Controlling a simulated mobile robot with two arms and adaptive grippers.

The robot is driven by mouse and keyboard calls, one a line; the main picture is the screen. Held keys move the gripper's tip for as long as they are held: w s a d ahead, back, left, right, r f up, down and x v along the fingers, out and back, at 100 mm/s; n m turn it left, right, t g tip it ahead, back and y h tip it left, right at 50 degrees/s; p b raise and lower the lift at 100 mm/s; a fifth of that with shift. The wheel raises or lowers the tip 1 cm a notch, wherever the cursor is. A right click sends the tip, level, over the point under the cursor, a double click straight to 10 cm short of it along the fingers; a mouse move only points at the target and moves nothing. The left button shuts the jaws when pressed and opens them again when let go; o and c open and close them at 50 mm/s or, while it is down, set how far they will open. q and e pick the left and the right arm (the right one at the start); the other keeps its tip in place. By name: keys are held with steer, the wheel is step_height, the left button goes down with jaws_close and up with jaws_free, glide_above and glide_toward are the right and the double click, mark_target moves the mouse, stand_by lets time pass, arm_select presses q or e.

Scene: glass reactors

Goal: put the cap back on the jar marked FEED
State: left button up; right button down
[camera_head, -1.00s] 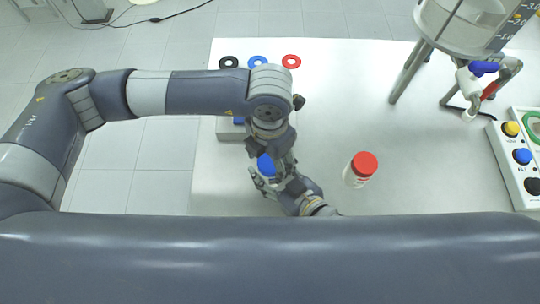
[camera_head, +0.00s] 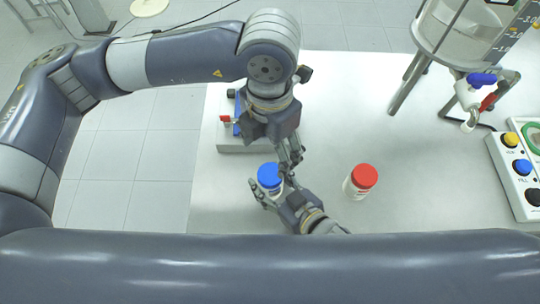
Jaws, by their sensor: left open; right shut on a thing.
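A jar with a blue cap (camera_head: 269,176) stands on the white table near its left front. The cap sits on top of the jar; most of the jar's body is hidden. My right gripper (camera_head: 268,195) comes in from the lower right and is shut on this jar. My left gripper (camera_head: 291,160) is open, pointing down just behind and to the right of the blue cap, apart from it as far as I can tell. A second white jar with a red cap (camera_head: 363,176) stands to the right. I cannot read a FEED mark on either jar.
A grey-based device (camera_head: 238,146) with blue and red parts stands behind my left gripper. A glass vessel on metal legs (camera_head: 408,82) with a blue-handled valve (camera_head: 481,79) is at the back right. A button box (camera_head: 521,172) is at the right edge. Table between is clear.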

arm_select(q)
steer(key=shift+r, duration=0.65)
arm_select(e)
steer(key=c, duration=0.6)
jaws_free()
steer(key=v, duration=1.2)
steer(key=shift+r, duration=0.1)
